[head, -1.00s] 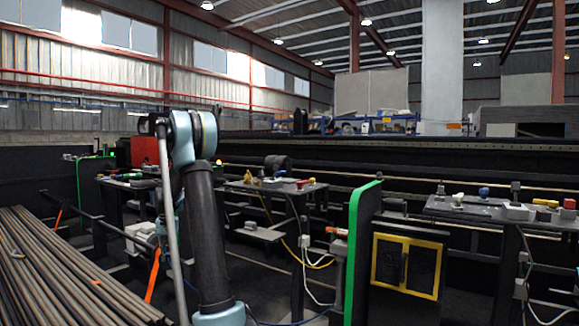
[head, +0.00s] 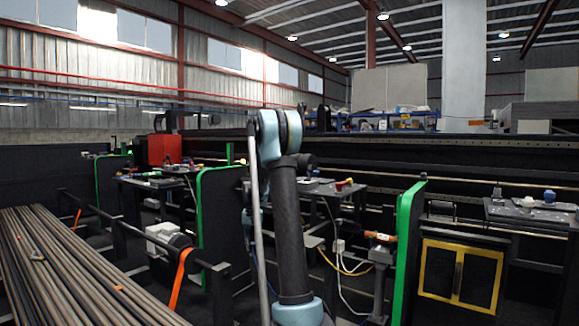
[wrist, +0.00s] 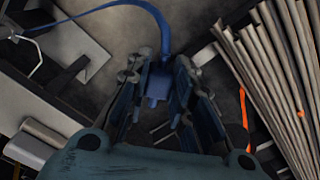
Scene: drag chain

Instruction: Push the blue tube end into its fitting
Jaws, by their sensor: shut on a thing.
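In the wrist view my gripper (wrist: 158,98) is shut on the blue tube end (wrist: 156,84), a blue block-like piece between the fingertips. The blue tube (wrist: 158,22) bends away above the fingers and curves to the upper left, over the grey floor. In the head view the gripper is not clearly visible. I cannot make out the fitting for the tube end in either view.
A stack of long metal rods (head: 62,270) lies at the left and also shows in the wrist view (wrist: 283,62). Green-edged panels (head: 409,250) and dark tool tables (head: 530,212) stand ahead. A yellow-framed cabinet (head: 460,273) is at the right.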

